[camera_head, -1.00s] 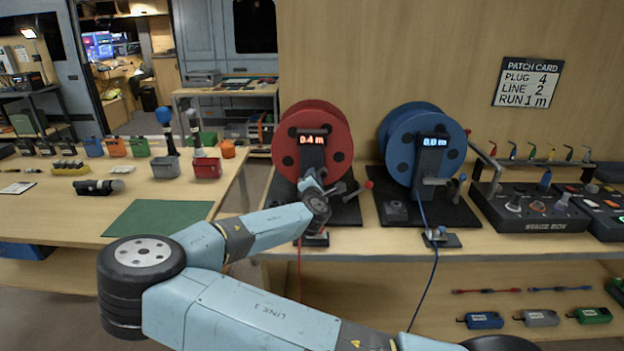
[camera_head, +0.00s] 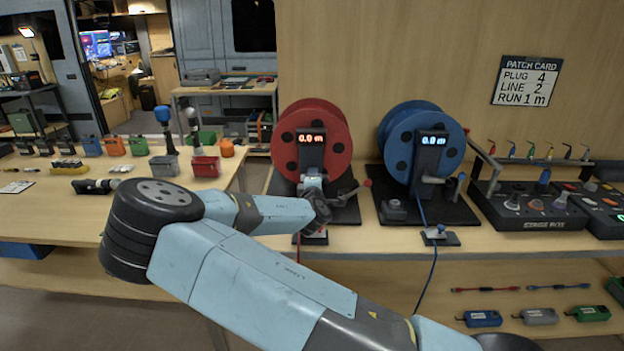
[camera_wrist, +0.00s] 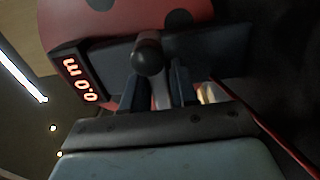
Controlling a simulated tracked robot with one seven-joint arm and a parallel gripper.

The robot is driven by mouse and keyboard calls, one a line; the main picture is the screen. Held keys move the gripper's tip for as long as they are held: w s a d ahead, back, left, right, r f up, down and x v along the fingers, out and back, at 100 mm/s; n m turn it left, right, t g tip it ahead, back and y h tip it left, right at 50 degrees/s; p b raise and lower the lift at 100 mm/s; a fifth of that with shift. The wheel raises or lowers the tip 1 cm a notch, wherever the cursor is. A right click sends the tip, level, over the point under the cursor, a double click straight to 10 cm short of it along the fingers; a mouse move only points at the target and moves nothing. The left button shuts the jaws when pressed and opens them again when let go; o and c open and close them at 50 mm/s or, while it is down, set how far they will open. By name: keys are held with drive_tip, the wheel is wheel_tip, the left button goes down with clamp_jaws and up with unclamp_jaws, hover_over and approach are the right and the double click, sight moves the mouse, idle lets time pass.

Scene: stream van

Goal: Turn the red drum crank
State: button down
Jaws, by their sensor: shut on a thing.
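The red drum (camera_head: 330,130) stands on a dark base plate on the bench, and its display (camera_head: 311,138) reads 0.0 m. My gripper (camera_head: 314,188) is at the front of the drum's stand, below the display. In the wrist view, my gripper's two dark fingers (camera_wrist: 158,84) are shut around the grey crank handle (camera_wrist: 149,56), whose rounded end shows between them. The red drum (camera_wrist: 120,18) and the display (camera_wrist: 80,78) fill the upper part of that view. My wrist hides most of the crank in the head view.
A lever with a red ball (camera_head: 367,183) stands right of my gripper. The blue drum (camera_head: 424,140), reading 0.0 m, stands farther right, beside the stage box (camera_head: 540,205). A red cable hangs below the red drum. A green mat is now covered by my arm.

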drive_tip(key=shift+s+d+f, duration=0.1)
drive_tip(key=shift+d+f, duration=0.05)
drive_tip(key=shift+f, duration=0.1)
drive_tip(key=c, duration=1.2)
unclamp_jaws()
drive_tip(key=shift+o, duration=0.8)
drive_tip(key=shift+r, duration=0.1)
drive_tip(key=s, duration=1.3)
drive_tip(key=shift+s+a, duration=0.3)
drive_tip(key=shift+s, duration=0.1)
